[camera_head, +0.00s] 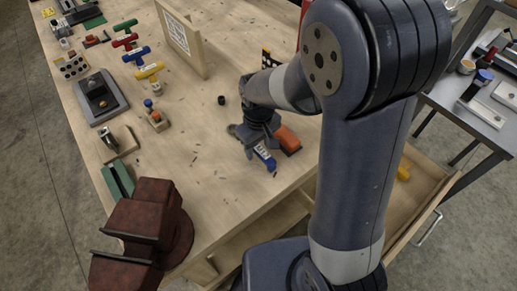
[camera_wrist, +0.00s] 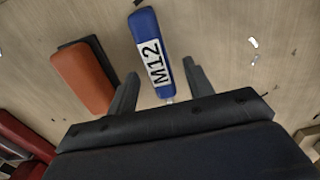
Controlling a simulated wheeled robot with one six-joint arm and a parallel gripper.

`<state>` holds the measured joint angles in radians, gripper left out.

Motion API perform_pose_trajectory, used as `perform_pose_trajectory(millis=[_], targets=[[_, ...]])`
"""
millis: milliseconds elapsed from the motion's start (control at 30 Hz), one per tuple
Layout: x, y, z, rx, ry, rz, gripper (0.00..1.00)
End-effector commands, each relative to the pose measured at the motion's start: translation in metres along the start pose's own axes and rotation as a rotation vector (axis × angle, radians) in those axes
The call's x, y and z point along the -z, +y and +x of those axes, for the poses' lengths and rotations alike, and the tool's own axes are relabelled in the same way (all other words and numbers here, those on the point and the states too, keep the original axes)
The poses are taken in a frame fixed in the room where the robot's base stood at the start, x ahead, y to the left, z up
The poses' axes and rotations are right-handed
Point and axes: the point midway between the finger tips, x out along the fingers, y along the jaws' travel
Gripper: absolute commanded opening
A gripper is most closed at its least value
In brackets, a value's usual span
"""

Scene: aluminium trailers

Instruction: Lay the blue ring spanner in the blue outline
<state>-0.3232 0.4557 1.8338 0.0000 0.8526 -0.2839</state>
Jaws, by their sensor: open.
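A blue bar with a white M12 label (camera_wrist: 152,52) lies on the wooden bench; it also shows in the head view (camera_head: 265,158). It looks like the handle of the blue ring spanner, but I cannot make out a ring end. My gripper (camera_wrist: 160,68) is open, with one finger on each side of the bar's near part and gaps between. I cannot make out a blue outline in either view.
An orange block with a dark side (camera_wrist: 82,77) lies close left of the fingers, and right of my gripper in the head view (camera_head: 288,138). A dark red vise (camera_head: 150,225) stands at the front corner. An upright patterned board (camera_head: 180,38) stands behind.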

Motion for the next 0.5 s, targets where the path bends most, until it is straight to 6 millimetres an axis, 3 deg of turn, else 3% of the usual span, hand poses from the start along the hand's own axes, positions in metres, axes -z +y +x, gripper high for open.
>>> perform_pose_trajectory(millis=[100, 367, 500], targets=[[-0.0007, -0.0005, 0.0121, 0.0, -0.002, -0.001, 0.49], [-0.0003, -0.0004, 0.0155, 0.0, 0.0, 0.0, 0.49], [-0.0002, -0.0003, 0.0153, 0.0, 0.001, 0.0, 0.4]])
